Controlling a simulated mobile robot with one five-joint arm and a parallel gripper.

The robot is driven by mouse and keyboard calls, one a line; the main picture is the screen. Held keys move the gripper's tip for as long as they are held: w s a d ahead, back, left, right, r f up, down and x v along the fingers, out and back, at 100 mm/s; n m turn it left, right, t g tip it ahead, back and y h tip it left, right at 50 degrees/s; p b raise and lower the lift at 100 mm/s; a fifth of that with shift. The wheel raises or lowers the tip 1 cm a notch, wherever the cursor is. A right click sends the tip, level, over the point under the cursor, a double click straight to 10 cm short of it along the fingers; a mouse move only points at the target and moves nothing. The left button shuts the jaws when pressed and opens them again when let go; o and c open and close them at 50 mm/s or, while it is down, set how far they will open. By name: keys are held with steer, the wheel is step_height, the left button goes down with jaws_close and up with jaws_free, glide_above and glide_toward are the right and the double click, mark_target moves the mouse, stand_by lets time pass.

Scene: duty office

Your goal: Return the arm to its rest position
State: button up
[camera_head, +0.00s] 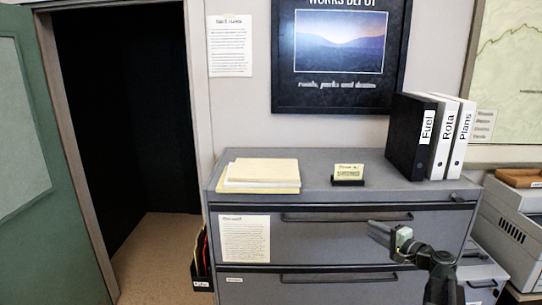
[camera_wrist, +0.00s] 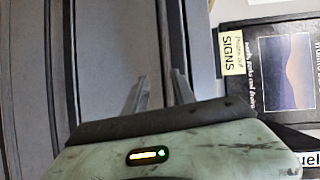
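My gripper (camera_head: 378,232) shows in the head view in front of the upper drawer of the grey filing cabinet (camera_head: 345,252), pointing left. My dark arm rises from the bottom edge to it. In the wrist view the two grey fingers of my gripper (camera_wrist: 160,88) stand apart with a gap between them and nothing held. The pale green gripper housing fills the bottom of that view. I cannot tell how far the fingers are from the drawer front.
Papers (camera_head: 262,174), a small note holder (camera_head: 348,174) and binders (camera_head: 408,135) stand on the cabinet top. A printer (camera_head: 512,225) is at the right. A dark doorway (camera_head: 125,110) with an open green door (camera_head: 40,200) is at the left. Floor shows in the doorway.

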steer(key=s+a+f+n+g+b, duration=0.1)
steer(key=s+a+f+n+g, duration=0.15)
steer(key=a+f, duration=0.55)
steer(key=s+a+f+n+g+y+b, duration=0.15)
steer(key=a+f+n+g, duration=0.25)
steer(key=a, duration=0.9)
steer(key=s+a+f+n+g+h+b, duration=0.1)
steer(key=s+a+f+n+g, duration=0.3)
steer(key=a, duration=0.6)
steer(key=s+a+f+n+g+h+b, duration=0.1)
steer(key=s+a+f+n+g+h, duration=0.15)
steer(key=s+f, duration=0.4)
steer(key=s+d+f+g+h, duration=0.1)
steer(key=s+d+f+h, duration=0.2)
steer(key=d, duration=0.7)
steer(key=shift+s+d+f+m+g+h, duration=0.2)
steer(key=shift+s+m+g+h, duration=0.25)
steer(key=shift+h, duration=0.55)
steer(key=shift+c, duration=0.3)
